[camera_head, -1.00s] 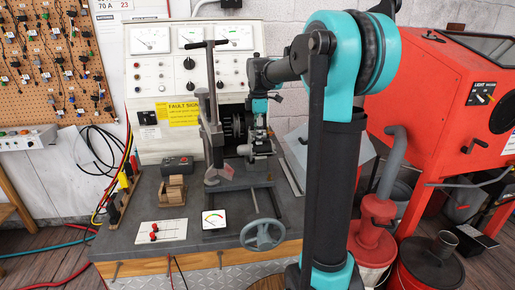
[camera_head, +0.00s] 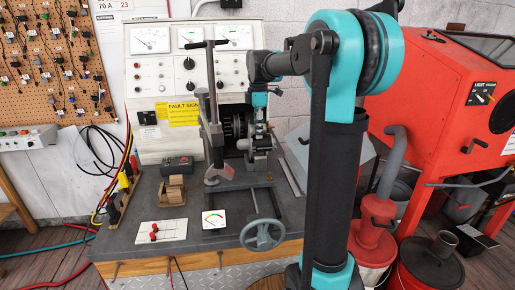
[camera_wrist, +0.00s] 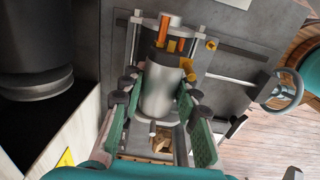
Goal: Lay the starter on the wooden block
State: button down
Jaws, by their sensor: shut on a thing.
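The starter (camera_wrist: 158,95) is a grey metal cylinder with a smaller drum and orange-copper parts at its far end in the wrist view. My gripper (camera_wrist: 157,84) is shut on it, with green pads on both sides of the body. In the head view my gripper (camera_head: 259,136) is small, above the bench in front of the test panel, and the starter is hard to separate from it. The wooden block (camera_head: 172,190) stands on the bench, left of and nearer than my gripper. Its top looks bare. A small wooden piece (camera_wrist: 162,142) shows below the starter in the wrist view.
A dark upright stand with a T-handle (camera_head: 211,110) rises between the block and my gripper. A dark box (camera_head: 177,163) sits behind the block. A handwheel (camera_head: 262,235), a meter (camera_head: 214,219) and a white plate with red knobs (camera_head: 160,231) are at the front.

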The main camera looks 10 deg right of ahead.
jog(key=shift+r, duration=2.55)
dwell(0.9)
